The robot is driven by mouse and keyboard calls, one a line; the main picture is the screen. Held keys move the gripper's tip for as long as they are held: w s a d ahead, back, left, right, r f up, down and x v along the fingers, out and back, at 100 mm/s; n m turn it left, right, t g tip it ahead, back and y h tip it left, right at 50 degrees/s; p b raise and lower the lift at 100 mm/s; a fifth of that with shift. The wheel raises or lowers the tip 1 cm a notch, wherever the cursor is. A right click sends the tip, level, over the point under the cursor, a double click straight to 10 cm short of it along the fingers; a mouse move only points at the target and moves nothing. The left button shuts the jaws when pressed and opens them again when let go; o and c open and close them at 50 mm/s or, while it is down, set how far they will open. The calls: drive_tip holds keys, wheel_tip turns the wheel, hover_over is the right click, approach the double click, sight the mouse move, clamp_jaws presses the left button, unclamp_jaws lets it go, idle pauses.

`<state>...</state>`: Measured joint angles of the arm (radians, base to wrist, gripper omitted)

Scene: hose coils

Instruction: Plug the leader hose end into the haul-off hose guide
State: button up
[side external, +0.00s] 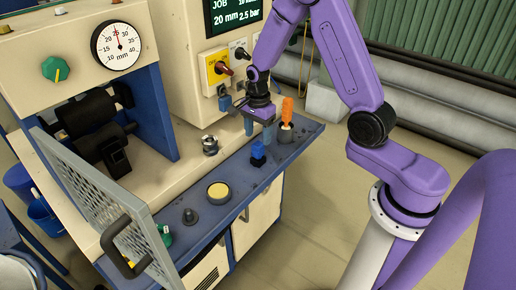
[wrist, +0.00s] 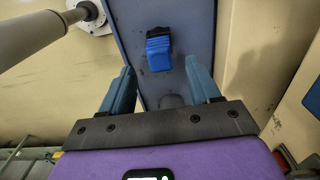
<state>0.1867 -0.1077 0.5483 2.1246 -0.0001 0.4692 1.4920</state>
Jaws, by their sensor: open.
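My gripper (side external: 259,128) is open above the blue bench shelf (side external: 238,172), its fingers pointing down. In the wrist view, a small blue ribbed block with a black end (wrist: 159,50) lies past the open fingertips, between their lines and apart from both. The same blue block (side external: 258,153) stands on the shelf just below my gripper in the side view. I cannot tell for sure whether it is the leader hose end.
An orange brush-like thing (side external: 287,108) stands in a grey cup right of my gripper. A yellow-topped disc (side external: 219,192) and a dark cone (side external: 190,216) sit on the shelf's front part. An open mesh guard (side external: 100,190) stands at left. Panel switches (side external: 217,68) are behind my gripper.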

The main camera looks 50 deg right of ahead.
sight(258, 144)
wheel_tip(258, 144, down, 7)
drive_tip(key=shift+r, duration=0.2)
idle(0.3)
clamp_jaws()
drive_tip(key=shift+r, duration=0.1)
drive_tip(key=shift+r, duration=0.25)
idle(0.5)
drive_tip(key=shift+r, duration=1.55)
drive_tip(key=shift+r, duration=3.15)
